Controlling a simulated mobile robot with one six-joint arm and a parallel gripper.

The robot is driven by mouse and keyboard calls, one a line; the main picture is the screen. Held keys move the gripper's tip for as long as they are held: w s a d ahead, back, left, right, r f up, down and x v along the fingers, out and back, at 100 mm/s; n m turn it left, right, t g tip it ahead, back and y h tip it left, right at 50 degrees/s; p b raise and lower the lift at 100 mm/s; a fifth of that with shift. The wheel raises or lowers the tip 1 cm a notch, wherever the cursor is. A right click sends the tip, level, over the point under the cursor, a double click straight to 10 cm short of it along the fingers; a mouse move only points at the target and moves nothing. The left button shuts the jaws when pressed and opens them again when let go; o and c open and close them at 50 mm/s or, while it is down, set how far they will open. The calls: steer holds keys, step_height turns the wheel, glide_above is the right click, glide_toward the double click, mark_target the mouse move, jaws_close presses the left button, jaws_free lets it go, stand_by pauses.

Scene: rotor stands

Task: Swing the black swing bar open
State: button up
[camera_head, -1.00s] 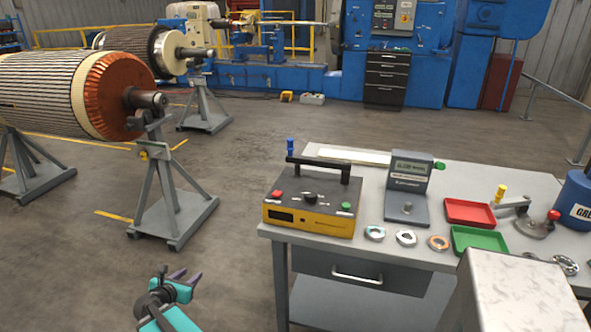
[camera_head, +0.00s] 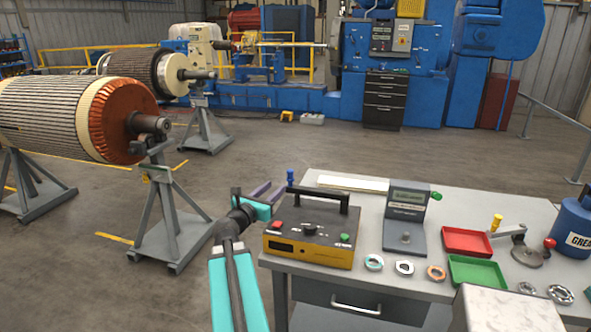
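The black swing bar (camera_head: 318,192) lies across the top of a yellow and black box (camera_head: 309,239) on the grey workbench. A blue knob (camera_head: 290,176) stands up at its left end. The bar runs left to right above the box top. My gripper (camera_head: 270,189) is just left of the bar and box, reaching up from the lower left. Its two purple fingers are spread apart with nothing seen between them. It appears close to the blue knob, but I cannot tell the depth gap or whether they touch.
The bench (camera_head: 468,184) also holds a grey display stand (camera_head: 406,215), red tray (camera_head: 467,241), green tray (camera_head: 478,270), several rings and a blue grease can (camera_head: 575,228). A rotor (camera_head: 55,115) rests on stands at left. Floor left of the bench is open.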

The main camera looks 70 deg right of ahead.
steer(key=shift+s+d+r, duration=0.25)
steer(key=shift+s+r, duration=0.15)
steer(key=shift+s, duration=0.2)
steer(key=shift+d, duration=0.1)
steer(key=s+d+p, duration=0.2)
steer(key=d+p, duration=0.1)
steer(key=d, duration=1)
steer(key=shift+d+p, duration=0.25)
steer(key=shift+p, duration=0.1)
steer(key=shift+c, duration=0.5)
jaws_close()
